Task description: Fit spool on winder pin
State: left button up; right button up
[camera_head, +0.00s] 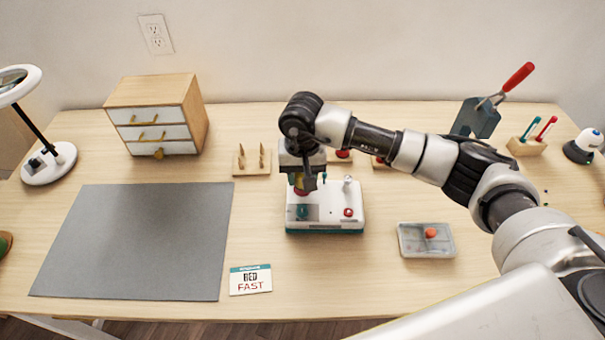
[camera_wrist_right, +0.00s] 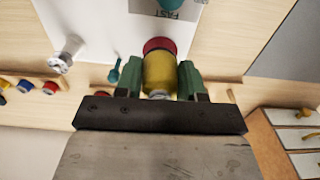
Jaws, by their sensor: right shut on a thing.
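The winder (camera_head: 330,222) is a white box with a teal base near the middle of the table. It carries a grey dial panel, a red knob (camera_head: 348,212) and a silver post (camera_head: 347,182). My right gripper (camera_head: 301,184) points down over its back left part. In the right wrist view its green fingers (camera_wrist_right: 172,78) are shut on the sides of a yellow spool (camera_wrist_right: 159,75) with a red end (camera_wrist_right: 159,44). The spool looks upright, close above the winder top. I cannot tell whether it touches. No pin shows under the spool. My left gripper is not in view.
A grey mat (camera_head: 140,240) and a card (camera_head: 250,280) reading "RED FAST" lie left and front. A drawer box (camera_head: 155,118) and a peg board (camera_head: 252,162) stand behind. Spools (camera_wrist_right: 27,86) stand behind the winder.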

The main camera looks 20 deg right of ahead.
jog(key=shift+f+b, duration=0.85)
jog(key=shift+b, duration=0.35)
dwell(1.3)
jog(key=o, duration=1)
notch_tip(320, 180, up, 11)
jog(key=shift+f+b, duration=0.1)
jog(key=shift+b, duration=0.25)
